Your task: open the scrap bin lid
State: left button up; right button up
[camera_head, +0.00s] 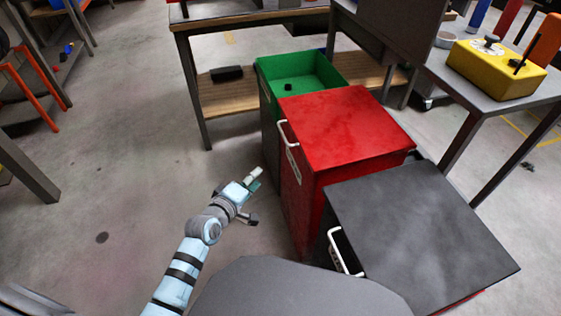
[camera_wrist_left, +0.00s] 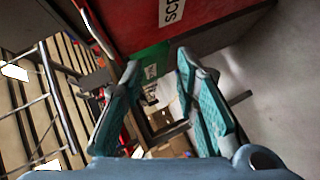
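The scrap bin is the red bin (camera_head: 300,195), whose label partly reads "SC" in the left wrist view (camera_wrist_left: 172,12). Its red lid (camera_head: 345,122) lies flat and shut. A white handle (camera_head: 288,145) is on the lid's left edge; a pale bar that looks like it shows at upper left in the wrist view (camera_wrist_left: 95,30). My left gripper (camera_head: 256,196) is left of the red bin, below the handle and apart from it. Its fingers are spread with nothing between them in the wrist view (camera_wrist_left: 158,64). My right gripper is not in view.
A green bin (camera_head: 262,105) stands open behind the red one, with a small dark object inside. A black-lidded bin (camera_head: 425,225) with a white handle (camera_head: 343,250) stands at front right. Workbenches are behind. The floor (camera_head: 140,150) to the left is mostly clear.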

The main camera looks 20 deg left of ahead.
pick_arm(q)
jog(key=n+t+h+b, duration=0.1)
jog(key=t, duration=0.1)
send_near(282, 132)
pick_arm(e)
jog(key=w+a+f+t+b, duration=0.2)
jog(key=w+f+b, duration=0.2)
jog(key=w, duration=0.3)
pick_arm(q)
jog(key=b+x, duration=0.1)
jog(key=x, duration=0.2)
jog(key=b+x, duration=0.1)
jog(key=x, duration=0.2)
jog(key=b+x, duration=0.1)
jog(key=x, duration=0.2)
jog(key=shift+w+d+f, duration=0.1)
jog(key=shift+w+f, duration=0.1)
jog(key=shift+f, duration=0.15)
jog(key=shift+w, duration=0.25)
grip_shut()
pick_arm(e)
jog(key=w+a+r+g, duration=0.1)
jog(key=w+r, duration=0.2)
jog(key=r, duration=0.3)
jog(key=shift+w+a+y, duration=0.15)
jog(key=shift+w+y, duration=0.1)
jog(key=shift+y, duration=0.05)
